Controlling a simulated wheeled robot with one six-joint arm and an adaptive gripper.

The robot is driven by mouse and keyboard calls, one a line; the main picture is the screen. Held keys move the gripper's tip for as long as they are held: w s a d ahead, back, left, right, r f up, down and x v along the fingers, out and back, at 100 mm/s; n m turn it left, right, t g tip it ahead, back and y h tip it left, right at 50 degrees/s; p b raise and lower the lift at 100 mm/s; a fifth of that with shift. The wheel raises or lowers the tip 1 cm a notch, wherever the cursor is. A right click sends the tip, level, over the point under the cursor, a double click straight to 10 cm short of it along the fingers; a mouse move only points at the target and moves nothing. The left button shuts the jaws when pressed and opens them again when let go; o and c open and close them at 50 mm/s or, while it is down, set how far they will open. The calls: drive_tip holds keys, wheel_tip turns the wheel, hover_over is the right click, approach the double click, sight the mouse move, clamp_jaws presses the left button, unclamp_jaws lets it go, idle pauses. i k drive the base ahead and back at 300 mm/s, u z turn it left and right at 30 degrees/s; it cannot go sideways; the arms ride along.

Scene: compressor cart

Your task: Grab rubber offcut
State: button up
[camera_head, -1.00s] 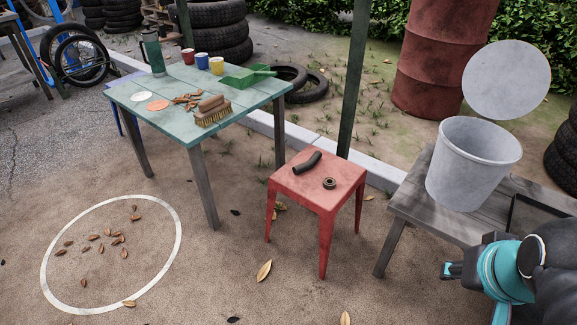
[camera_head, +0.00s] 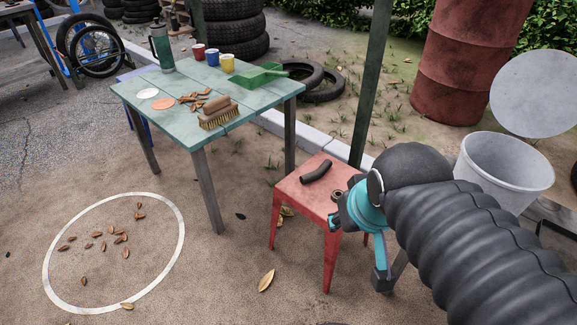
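The rubber offcut looks to be the short, bent black piece of hose (camera_head: 316,171) lying on top of the red stool (camera_head: 290,187) in the head view. My gripper (camera_head: 338,212) is at the stool's right front edge, to the right of and nearer the camera than the black piece, and apart from it in the picture. My own wrist hides most of the gripper, so whether its fingers are open or shut does not show. A small dark ring (camera_head: 337,194) on the stool is partly hidden beside my gripper.
A green table (camera_head: 190,95) stands behind left with a brush (camera_head: 218,116), cups, a flask and a green tray (camera_head: 258,76). A white bucket (camera_head: 505,172) stands at right. A green post (camera_head: 372,80) rises behind the stool. A white ring (camera_head: 180,240) with dry leaves is on the ground.

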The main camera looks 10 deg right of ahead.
sight(305, 179)
drive_tip(key=z, duration=0.05)
drive_tip(key=i, duration=0.4)
drive_tip(key=u, duration=1.75)
drive_tip(key=k, duration=0.65)
drive_tip(key=z, duration=0.55)
drive_tip(key=i, duration=0.5)
